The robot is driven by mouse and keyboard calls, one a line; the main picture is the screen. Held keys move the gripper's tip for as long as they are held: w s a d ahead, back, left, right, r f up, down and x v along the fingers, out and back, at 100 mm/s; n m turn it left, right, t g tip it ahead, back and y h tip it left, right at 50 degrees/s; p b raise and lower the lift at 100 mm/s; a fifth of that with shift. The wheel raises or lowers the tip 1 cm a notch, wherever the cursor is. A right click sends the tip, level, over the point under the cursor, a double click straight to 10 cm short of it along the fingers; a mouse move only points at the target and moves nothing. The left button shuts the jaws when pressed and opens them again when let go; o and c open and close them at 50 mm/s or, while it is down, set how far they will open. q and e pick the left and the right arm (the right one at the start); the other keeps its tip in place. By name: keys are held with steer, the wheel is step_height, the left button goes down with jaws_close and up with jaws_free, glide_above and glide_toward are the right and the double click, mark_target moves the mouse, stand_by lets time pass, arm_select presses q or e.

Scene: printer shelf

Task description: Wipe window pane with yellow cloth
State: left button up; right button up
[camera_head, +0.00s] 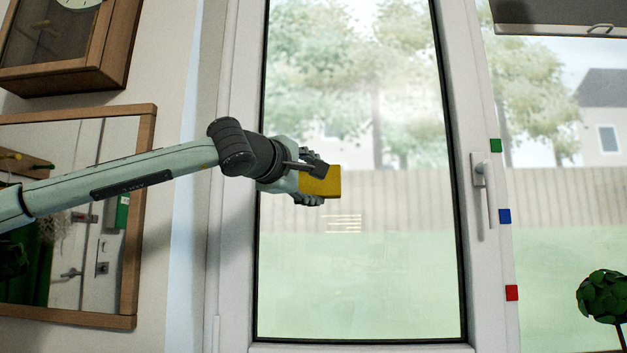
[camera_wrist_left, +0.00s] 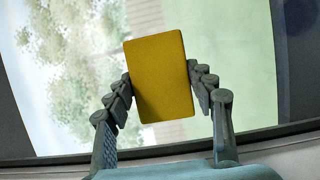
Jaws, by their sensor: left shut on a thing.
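The yellow cloth (camera_head: 321,182) is a flat, block-like rectangle in front of the window pane (camera_head: 390,270). My left gripper (camera_head: 312,182) is shut on it from the left in the head view. In the left wrist view the cloth (camera_wrist_left: 158,78) sits between both fingers of the gripper (camera_wrist_left: 160,95), with the pane (camera_wrist_left: 80,50) behind it. I cannot tell whether the cloth touches the glass. Hazy whitish patches and a few pale lines show on the pane. My right gripper is in neither view.
The white window frame (camera_head: 480,295) has a handle (camera_head: 482,190) on its right side. Green, blue and red squares (camera_head: 504,216) run down beside it. A framed mirror (camera_head: 128,280) and a wooden clock (camera_head: 115,45) hang at left. A small plant (camera_head: 604,296) stands at lower right.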

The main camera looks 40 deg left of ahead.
mark_target(330, 180)
arm_select(q)
steer(key=shift+w+a, duration=0.65)
steer(key=shift+w, duration=0.1)
stand_by(0.4)
steer(key=shift+w+d, duration=0.6)
steer(key=shift+d, duration=0.2)
steer(key=shift+w+d, duration=0.55)
steer(key=shift+d, duration=0.2)
steer(key=shift+w+d+b, duration=0.85)
steer(key=shift+w+d, duration=0.45)
steer(key=shift+d, duration=0.05)
steer(key=shift+s+a+r, duration=0.1)
steer(key=shift+a, duration=0.15)
steer(key=shift+s+a+b, duration=0.2)
steer(key=shift+a+b, duration=0.05)
steer(key=shift+b, duration=0.05)
steer(key=shift+s+a, duration=2.2)
steer(key=shift+a, duration=0.25)
